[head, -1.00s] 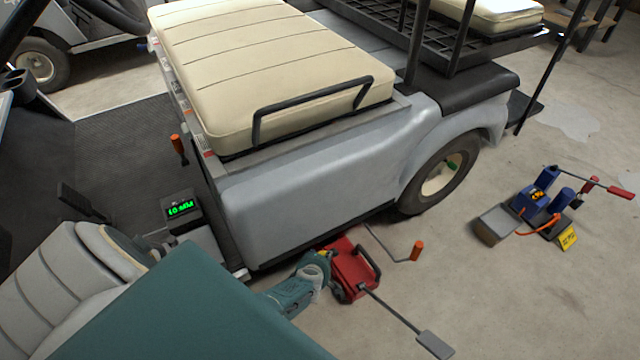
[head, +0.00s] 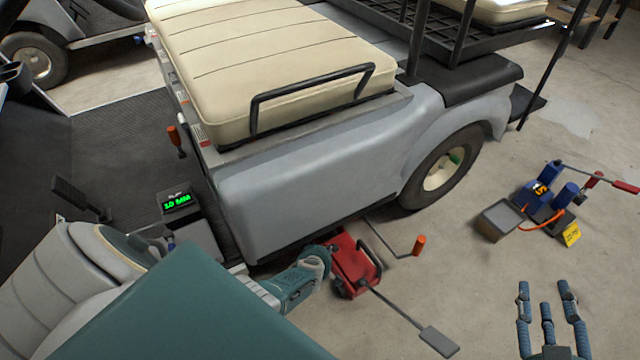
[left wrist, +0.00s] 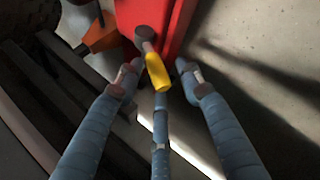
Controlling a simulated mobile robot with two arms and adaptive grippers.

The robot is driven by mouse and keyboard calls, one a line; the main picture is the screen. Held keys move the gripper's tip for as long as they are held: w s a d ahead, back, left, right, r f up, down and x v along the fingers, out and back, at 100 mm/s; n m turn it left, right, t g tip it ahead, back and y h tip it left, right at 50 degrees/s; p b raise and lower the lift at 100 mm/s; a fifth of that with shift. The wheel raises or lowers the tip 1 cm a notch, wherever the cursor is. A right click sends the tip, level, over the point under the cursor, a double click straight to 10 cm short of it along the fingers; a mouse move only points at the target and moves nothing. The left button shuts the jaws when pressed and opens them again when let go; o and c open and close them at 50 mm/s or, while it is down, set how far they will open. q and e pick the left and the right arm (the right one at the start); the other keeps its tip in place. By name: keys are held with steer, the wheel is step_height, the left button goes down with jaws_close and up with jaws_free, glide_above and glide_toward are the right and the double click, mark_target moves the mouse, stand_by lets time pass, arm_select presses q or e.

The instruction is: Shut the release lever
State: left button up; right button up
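The red jack (head: 352,264) sits on the floor against the cart's lower side. In the left wrist view, a short lever with a yellow grip (left wrist: 158,72) and a dark round pivot stands out from the red body (left wrist: 180,20); it looks like the release lever. My left gripper (head: 322,258) is at the jack's left end. In the left wrist view its fingers (left wrist: 159,84) are spread, with the yellow grip between the two side fingertips and gaps visible; contact with the middle finger is unclear. My right gripper (head: 545,294) is open and empty above bare floor at lower right.
The grey cart body (head: 310,175) rises just behind the jack. A rod with an orange handle (head: 418,245) and a grey pedal (head: 438,341) extend from the jack's area. A blue pump unit (head: 535,200) stands at right.

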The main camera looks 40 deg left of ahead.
arm_select(q)
jaws_close()
stand_by(0.6)
steer(key=shift+a, duration=0.1)
